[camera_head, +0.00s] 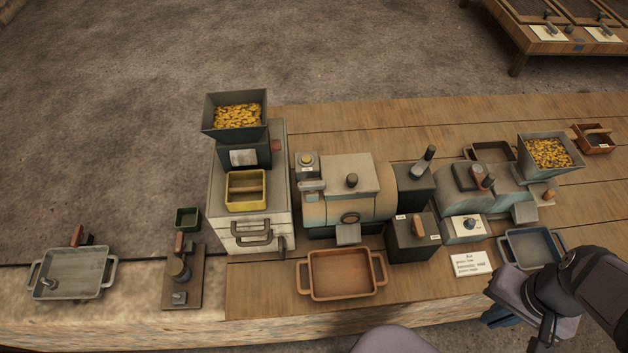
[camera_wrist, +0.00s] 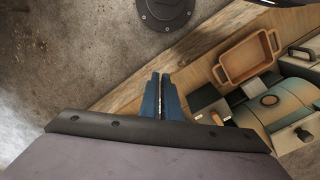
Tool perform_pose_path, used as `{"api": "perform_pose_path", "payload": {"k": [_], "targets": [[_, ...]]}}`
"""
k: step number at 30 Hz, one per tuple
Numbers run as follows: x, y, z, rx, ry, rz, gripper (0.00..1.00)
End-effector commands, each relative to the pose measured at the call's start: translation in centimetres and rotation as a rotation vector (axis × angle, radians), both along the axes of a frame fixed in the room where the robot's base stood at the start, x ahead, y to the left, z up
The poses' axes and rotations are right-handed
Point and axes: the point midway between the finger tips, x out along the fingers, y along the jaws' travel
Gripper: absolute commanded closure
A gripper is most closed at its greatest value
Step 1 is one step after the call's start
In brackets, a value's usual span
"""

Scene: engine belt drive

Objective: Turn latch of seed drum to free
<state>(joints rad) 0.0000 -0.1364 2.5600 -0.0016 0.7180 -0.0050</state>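A rounded drum machine (camera_head: 345,200) with a pale teal and tan body stands mid-bench in the head view. It has a flat lid with a dark knob (camera_head: 351,180) and a small grey lever-like piece (camera_head: 311,186) at its upper left; I cannot tell for sure which part is the latch. The drum body also shows at the right of the wrist view (camera_wrist: 283,108). My gripper (camera_head: 497,317) is at the lower right of the head view, well away from the drum and partly hidden by my arm. In the wrist view its blue fingers (camera_wrist: 161,95) lie together, with nothing seen between them.
A tan tray (camera_head: 342,275) lies in front of the drum. A dark box with a red-brown handle (camera_head: 413,238) and a note card (camera_head: 470,263) stand to its right. A white-fronted hopper unit (camera_head: 252,235) is close at its left. A blue-grey tray (camera_head: 534,248) is near my gripper.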

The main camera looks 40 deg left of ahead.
Motion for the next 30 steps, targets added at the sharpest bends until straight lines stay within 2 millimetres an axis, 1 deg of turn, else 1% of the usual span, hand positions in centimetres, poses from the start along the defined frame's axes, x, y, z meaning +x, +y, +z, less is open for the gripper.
{"api": "perform_pose_path", "payload": {"k": [1, 3, 5, 8, 11, 14, 15, 17, 18, 20, 21, 23, 24, 25, 26, 27, 30], "targets": [[0.0, 0.0, 0.0, 0.000, 0.000, 0.002, 0.83], [0.3, 0.2, 0.0, 0.002, 0.000, 0.018, 0.68], [0.8, 0.6, 0.1, 0.006, 0.001, 0.048, 0.68], [2.4, 1.9, 0.4, 0.019, -0.001, 0.144, 0.68], [4.8, 4.3, 0.8, 0.041, -0.002, 0.305, 0.68], [7.5, 7.9, 1.3, 0.073, -0.006, 0.522, 0.68], [8.5, 9.7, 1.6, 0.089, -0.008, 0.619, 0.68], [9.8, 12.7, 1.9, 0.115, -0.012, 0.772, 0.68], [10.5, 14.8, 2.1, 0.134, -0.016, 0.876, 0.68], [11.3, 18.0, 2.4, 0.163, -0.024, 1.032, 0.68], [11.7, 20.2, 2.6, 0.184, -0.030, 1.138, 0.68], [11.9, 23.6, 2.8, 0.216, -0.041, 1.297, 0.68], [11.9, 25.9, 3.0, 0.238, -0.050, 1.403, 0.68], [11.8, 27.6, 3.1, 0.255, -0.058, 1.482, 0.68], [11.6, 29.3, 3.2, 0.273, -0.066, 1.559, 0.68], [11.2, 31.4, 3.3, 0.295, -0.076, 1.659, 0.68], [9.8, 36.1, 3.6, 0.351, -0.107, 1.887, 0.68]]}}
